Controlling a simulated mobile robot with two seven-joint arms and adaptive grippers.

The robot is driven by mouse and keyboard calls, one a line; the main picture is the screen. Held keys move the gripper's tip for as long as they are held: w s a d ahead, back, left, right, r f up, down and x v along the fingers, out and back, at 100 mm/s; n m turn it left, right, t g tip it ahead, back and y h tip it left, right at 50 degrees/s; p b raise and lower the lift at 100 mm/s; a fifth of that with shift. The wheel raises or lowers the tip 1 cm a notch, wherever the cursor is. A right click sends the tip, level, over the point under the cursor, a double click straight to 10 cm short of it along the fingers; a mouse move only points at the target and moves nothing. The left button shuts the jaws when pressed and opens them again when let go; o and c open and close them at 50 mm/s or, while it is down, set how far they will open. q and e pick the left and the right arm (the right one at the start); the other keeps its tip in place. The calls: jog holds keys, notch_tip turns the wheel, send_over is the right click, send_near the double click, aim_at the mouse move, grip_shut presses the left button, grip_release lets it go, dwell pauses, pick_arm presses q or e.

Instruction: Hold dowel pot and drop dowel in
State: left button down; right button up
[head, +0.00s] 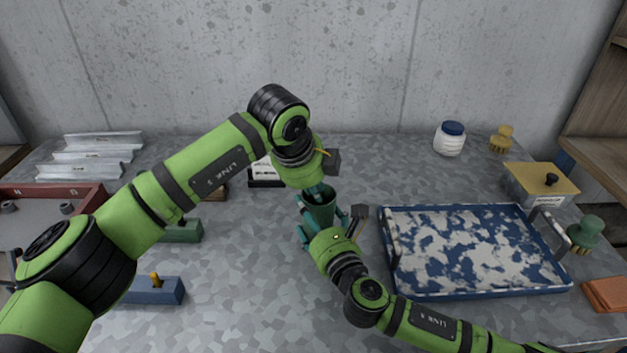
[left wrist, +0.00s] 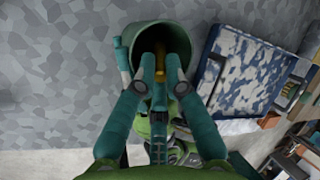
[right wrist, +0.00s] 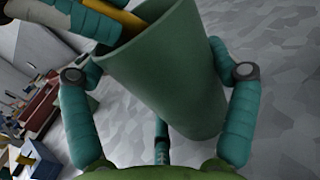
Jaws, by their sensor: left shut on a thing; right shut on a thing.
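The green dowel pot (head: 319,213) is near the middle of the table. My right gripper (right wrist: 165,80) is shut around the pot's sides; its fingers also flank the pot in the head view (head: 322,234). My left gripper (left wrist: 160,75) is shut on a yellow dowel (left wrist: 160,58) at the pot's mouth. In the right wrist view the dowel (right wrist: 122,18) slants at the rim of the pot (right wrist: 165,65). In the left wrist view the dowel's lower part shows inside the pot opening (left wrist: 165,35). My left arm partly hides the pot's top in the head view.
A blue-framed tray (head: 391,238) with a mottled surface is right of the pot. A blue block (head: 153,291) with a yellow peg and a green block (head: 180,231) are left. A white jar (head: 449,142) and a yellow-lidded box (head: 540,180) stand at the back right.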

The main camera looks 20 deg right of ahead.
pick_arm(q)
jog(key=shift+f, duration=0.15)
jog(key=c, duration=1.2)
grip_release()
pick_arm(e)
jog(key=shift+r, duration=0.1)
pick_arm(q)
jog(key=v, duration=1.2)
